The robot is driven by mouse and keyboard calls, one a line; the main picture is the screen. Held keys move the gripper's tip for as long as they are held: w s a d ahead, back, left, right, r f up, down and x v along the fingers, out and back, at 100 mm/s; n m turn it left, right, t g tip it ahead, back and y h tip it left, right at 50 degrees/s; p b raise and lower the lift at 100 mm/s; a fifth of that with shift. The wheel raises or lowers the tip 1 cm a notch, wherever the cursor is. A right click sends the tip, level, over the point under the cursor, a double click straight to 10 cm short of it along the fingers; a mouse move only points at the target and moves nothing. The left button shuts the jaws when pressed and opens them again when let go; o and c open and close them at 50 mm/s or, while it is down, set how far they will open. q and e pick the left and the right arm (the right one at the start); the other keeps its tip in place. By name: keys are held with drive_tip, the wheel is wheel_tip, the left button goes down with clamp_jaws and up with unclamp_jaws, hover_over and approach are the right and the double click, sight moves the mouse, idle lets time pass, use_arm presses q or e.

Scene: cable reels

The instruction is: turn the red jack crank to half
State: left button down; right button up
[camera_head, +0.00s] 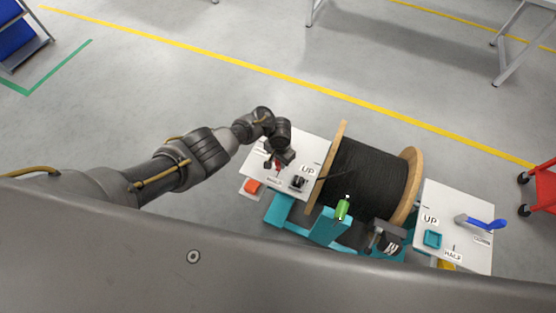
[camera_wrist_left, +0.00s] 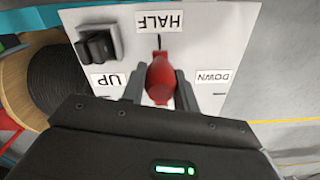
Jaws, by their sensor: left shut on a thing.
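The red jack crank (camera_wrist_left: 160,78) is in the middle of the left wrist view, over a white panel (camera_wrist_left: 225,45). Its red grip lies between the two fingers of my left gripper (camera_wrist_left: 159,88), which is shut on it. The grip is close to the tick mark under the HALF label (camera_wrist_left: 158,21). The UP label (camera_wrist_left: 110,82) and the DOWN label (camera_wrist_left: 213,76) lie on either side. In the head view my left gripper (camera_head: 276,163) is over the left panel and partly hides the crank. My right gripper is not in view.
A black cable reel (camera_head: 368,178) with wooden flanges stands right of the panel. A black switch (camera_head: 298,182) sits on the panel. A second white panel with a blue crank (camera_head: 485,223) is at right. A red cart (camera_head: 540,188) stands at the right edge. Open floor lies behind.

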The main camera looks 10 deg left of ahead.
use_arm(q)
drive_tip(key=shift+s+f, duration=0.15)
drive_tip(key=shift+s, duration=0.1)
drive_tip(key=c, duration=1.1)
unclamp_jaws()
drive_tip(key=shift+o, duration=0.2)
drive_tip(key=shift+w, duration=0.1)
drive_tip(key=shift+r, duration=0.35)
wheel_tip(320, 180, up, 10)
drive_tip(key=p, duration=0.4)
drive_tip(key=shift+r+p, duration=0.15)
drive_tip(key=shift+p, duration=0.2)
